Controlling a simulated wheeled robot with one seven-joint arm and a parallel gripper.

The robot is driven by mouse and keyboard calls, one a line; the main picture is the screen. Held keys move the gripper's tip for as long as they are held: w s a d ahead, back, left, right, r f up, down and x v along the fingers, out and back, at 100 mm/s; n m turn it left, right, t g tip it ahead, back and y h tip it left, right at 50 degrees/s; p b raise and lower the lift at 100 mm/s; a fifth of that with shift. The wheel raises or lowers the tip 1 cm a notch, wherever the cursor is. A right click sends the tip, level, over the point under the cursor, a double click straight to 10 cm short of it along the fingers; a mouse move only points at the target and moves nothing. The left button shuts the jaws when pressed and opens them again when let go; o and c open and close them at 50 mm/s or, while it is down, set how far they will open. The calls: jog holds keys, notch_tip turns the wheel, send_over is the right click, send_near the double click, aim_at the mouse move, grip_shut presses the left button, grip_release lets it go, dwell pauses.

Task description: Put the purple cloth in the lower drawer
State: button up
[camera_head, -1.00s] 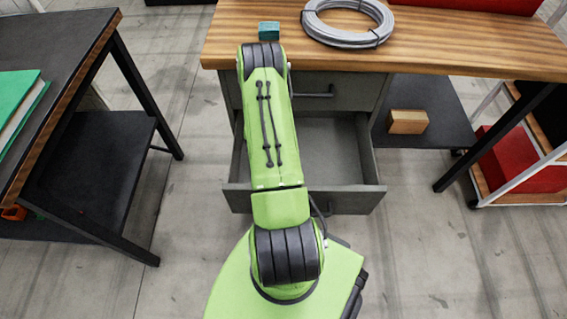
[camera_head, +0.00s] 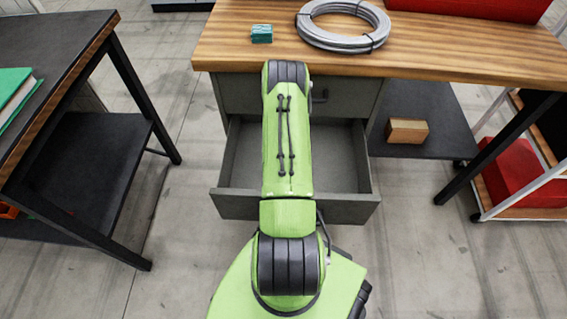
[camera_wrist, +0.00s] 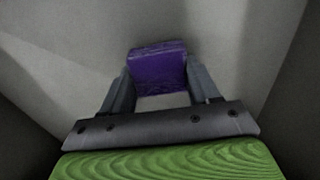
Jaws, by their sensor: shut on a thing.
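The purple cloth (camera_wrist: 158,70) is a small folded block between the two fingers of my gripper (camera_wrist: 160,88) in the wrist view. My gripper is shut on it. Pale grey drawer surfaces surround the cloth and fingers in that view; I cannot tell whether the cloth touches the drawer floor. The lower drawer (camera_head: 345,208) is pulled open in the head view, and its visible floor is bare. My arm lies over the drawer's middle and hides my gripper and the cloth there.
The wooden bench top (camera_head: 440,50) overhangs the drawers and holds a grey cable coil (camera_head: 345,40) and a teal block (camera_head: 261,34). The upper drawer (camera_head: 345,97) is shut. A cardboard-coloured box (camera_head: 407,131) sits on the shelf at right. A dark table (camera_head: 60,60) stands at left.

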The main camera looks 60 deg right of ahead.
jog(key=shift+s+f+b, duration=0.3)
jog(key=shift+f, duration=0.25)
jog(key=shift+w+f, duration=0.1)
jog(key=shift+w, duration=0.35)
jog(key=shift+s, duration=0.2)
jog(key=o, duration=1)
jog(key=shift+f, duration=0.15)
notch_tip(320, 180, up, 12)
jog(key=p, duration=0.4)
jog(key=shift+r, duration=0.2)
